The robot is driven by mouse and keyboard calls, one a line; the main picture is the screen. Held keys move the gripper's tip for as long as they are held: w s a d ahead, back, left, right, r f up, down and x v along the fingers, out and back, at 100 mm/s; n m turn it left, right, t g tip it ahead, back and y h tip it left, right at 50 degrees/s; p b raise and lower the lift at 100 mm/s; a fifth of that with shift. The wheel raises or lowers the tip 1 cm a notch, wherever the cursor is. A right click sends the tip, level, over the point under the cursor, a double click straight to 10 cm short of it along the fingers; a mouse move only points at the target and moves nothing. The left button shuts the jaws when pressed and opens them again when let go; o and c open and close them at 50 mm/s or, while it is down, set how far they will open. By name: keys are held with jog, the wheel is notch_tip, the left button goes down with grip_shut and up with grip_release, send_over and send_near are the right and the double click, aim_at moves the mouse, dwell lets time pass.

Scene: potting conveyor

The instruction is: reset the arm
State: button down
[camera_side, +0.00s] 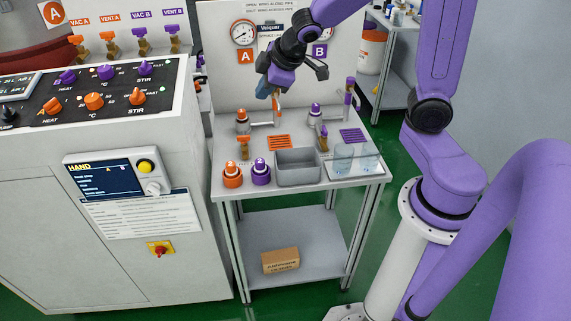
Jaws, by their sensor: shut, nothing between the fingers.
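My gripper (268,92) is at the end of my purple arm, in front of the white back panel of the small table. It hangs above the back left of the tabletop, pointing down, and its blue-grey fingertips are small in the picture. It appears close to an orange-handled tap at the back of the table; I cannot tell whether it touches it. I see nothing held in it. My arm reaches in from the right, bent over the table.
The table (205,182) carries a grey bin (297,168), orange (232,176) and purple (261,173) capped containers, and clear beakers (344,158). A control cabinet (50,215) stands at the left. A cardboard box (281,261) lies on the lower shelf.

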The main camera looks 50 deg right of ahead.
jog(key=s+a+n+g, duration=0.1)
jog(key=s+a+g, duration=0.1)
jog(key=s, duration=1.1)
jog(key=s+a+f+n+g, duration=0.1)
jog(key=s+g, duration=0.3)
jog(key=s, duration=1)
jog(key=shift+s+a+f+n+y, duration=0.2)
jog(key=shift+a+f+n+y, duration=0.1)
jog(key=shift+a+n, duration=0.55)
